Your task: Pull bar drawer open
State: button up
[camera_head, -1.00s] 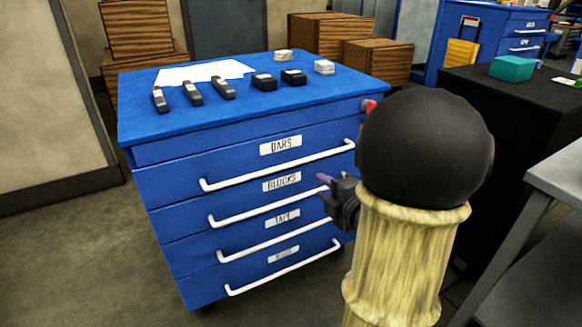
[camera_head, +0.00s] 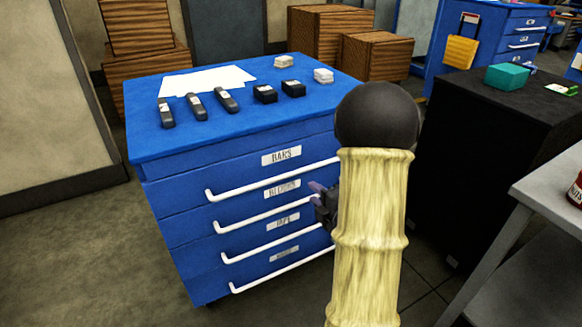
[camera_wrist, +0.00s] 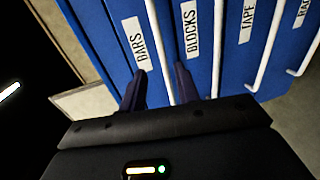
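The blue cabinet has a top drawer labelled BARS (camera_head: 281,156), with a long white bar handle (camera_head: 265,181). The drawer looks closed. My gripper (camera_head: 319,190) is in front of the right part of the cabinet front, partly hidden by my own arm. In the wrist view my gripper (camera_wrist: 160,88) is open, its two dark fingers apart. The white BARS handle (camera_wrist: 158,50) runs between the fingers in that picture. I cannot tell whether they touch it or how deep it sits. The BARS label (camera_wrist: 136,42) shows to the left of the handle.
Lower drawers marked BLOCKS (camera_head: 282,189) and TAPE (camera_head: 281,221) have similar handles close below. Black bars (camera_head: 196,106), small boxes and white sheets (camera_head: 208,80) lie on the cabinet top. A black cabinet (camera_head: 480,170) stands right of my arm. Floor on the left is clear.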

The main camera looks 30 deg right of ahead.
aim_at(292, 175)
jog(key=w+f, duration=0.1)
jog(key=w, duration=0.3)
jog(key=w+f+b, duration=0.1)
jog(key=w, duration=0.4)
jog(key=w+b, duration=0.1)
jog(key=w, duration=0.4)
jog(key=shift+w+a+f, duration=0.1)
jog(key=shift+a+f, duration=0.2)
jog(key=shift+f, duration=0.1)
grip_shut()
